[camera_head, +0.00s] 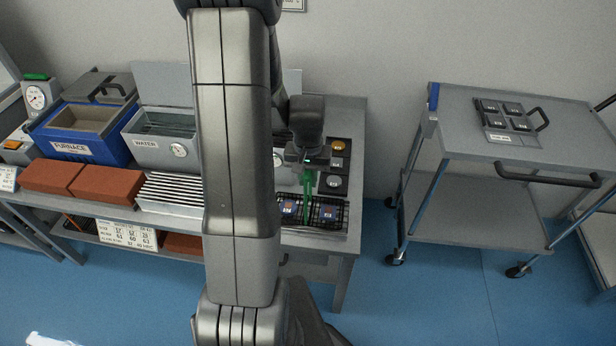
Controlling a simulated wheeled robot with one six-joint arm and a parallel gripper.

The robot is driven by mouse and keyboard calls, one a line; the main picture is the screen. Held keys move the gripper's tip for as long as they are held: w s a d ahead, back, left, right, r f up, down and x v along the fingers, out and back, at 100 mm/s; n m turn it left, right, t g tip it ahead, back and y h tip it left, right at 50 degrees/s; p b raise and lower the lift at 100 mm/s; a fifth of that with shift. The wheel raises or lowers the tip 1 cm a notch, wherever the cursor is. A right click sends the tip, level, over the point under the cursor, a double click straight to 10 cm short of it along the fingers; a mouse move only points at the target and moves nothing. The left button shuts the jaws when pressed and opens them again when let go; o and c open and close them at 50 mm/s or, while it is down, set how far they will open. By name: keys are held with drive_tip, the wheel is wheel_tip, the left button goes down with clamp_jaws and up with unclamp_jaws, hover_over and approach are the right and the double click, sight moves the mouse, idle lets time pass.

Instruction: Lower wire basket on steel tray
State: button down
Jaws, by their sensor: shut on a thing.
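The black wire basket (342,203) is at the right end of the bench, with dark blue labelled pieces in it. Its green handle (308,190) stands up from the middle. My gripper (310,166) points down from above and is shut on the top of this handle. The steel tray (310,236) shows as a grey rim along the basket's front side. I cannot tell whether the basket touches the tray or hangs just above it. My arm hides the left part of the basket and tray.
A panel with round pieces (337,162) lies just behind the basket. To the left are a slatted metal rack (172,192), red bricks (104,184), a WATER tank (160,142) and a blue FURNACE box (72,149). A wheeled cart (462,130) stands apart at right.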

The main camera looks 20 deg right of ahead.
drive_tip(key=shift+f, duration=0.15)
drive_tip(key=c, duration=1.2)
unclamp_jaws()
drive_tip(key=shift+f, duration=0.1)
wheel_tip(320, 180, up, 14)
drive_tip(key=shift+f, duration=0.15)
wheel_tip(320, 180, down, 14)
drive_tip(key=shift+r, duration=0.3)
